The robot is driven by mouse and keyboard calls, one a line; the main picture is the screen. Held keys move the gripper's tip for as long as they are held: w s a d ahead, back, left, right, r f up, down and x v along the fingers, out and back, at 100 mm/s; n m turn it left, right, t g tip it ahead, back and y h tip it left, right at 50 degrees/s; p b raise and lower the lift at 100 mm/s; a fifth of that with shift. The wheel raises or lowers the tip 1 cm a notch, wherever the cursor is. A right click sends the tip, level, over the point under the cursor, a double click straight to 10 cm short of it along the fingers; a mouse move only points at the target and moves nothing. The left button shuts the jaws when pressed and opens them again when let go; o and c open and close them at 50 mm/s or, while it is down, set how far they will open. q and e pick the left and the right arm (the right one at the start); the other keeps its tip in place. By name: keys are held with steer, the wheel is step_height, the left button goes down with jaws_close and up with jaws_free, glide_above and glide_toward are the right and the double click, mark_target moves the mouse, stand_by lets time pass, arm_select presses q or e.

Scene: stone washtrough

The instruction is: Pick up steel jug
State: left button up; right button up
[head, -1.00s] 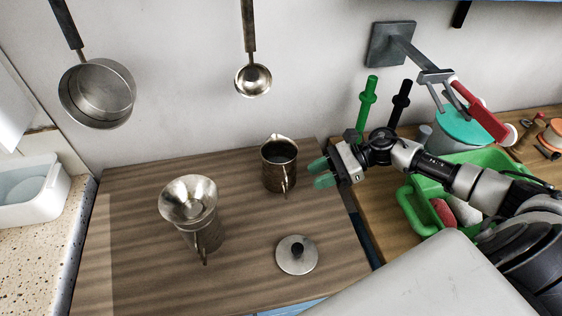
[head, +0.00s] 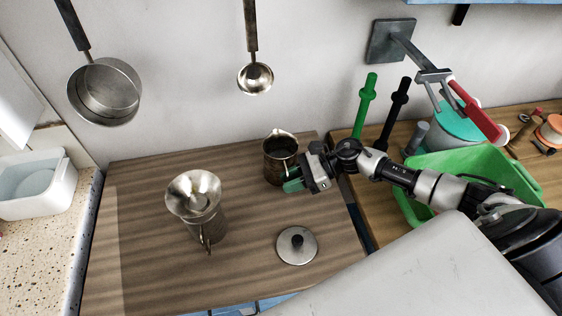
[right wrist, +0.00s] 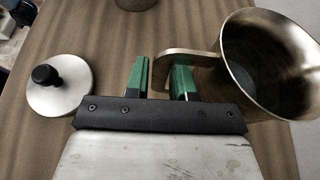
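The steel jug (head: 279,165) stands upright on the wooden worktop, with its open mouth up; its lower right side is partly hidden by my right gripper (head: 292,180). In the right wrist view the jug (right wrist: 262,70) is at the upper right, with its handle (right wrist: 190,54) reaching left toward the fingers. My right gripper (right wrist: 159,78) has its two green fingers apart, and the handle's outer part appears between them. I cannot tell whether either finger touches it. My left gripper is not in view.
Another metal jug (head: 212,229) with a funnel (head: 193,195) on it stands to the left. A round lid (head: 296,247) lies in front. A green tub (head: 480,165) and upright green and black handles are at the right. A pan and a ladle hang on the wall.

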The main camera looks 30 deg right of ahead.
jaws_close()
steer(key=shift+w+r, duration=0.1)
stand_by(1.1)
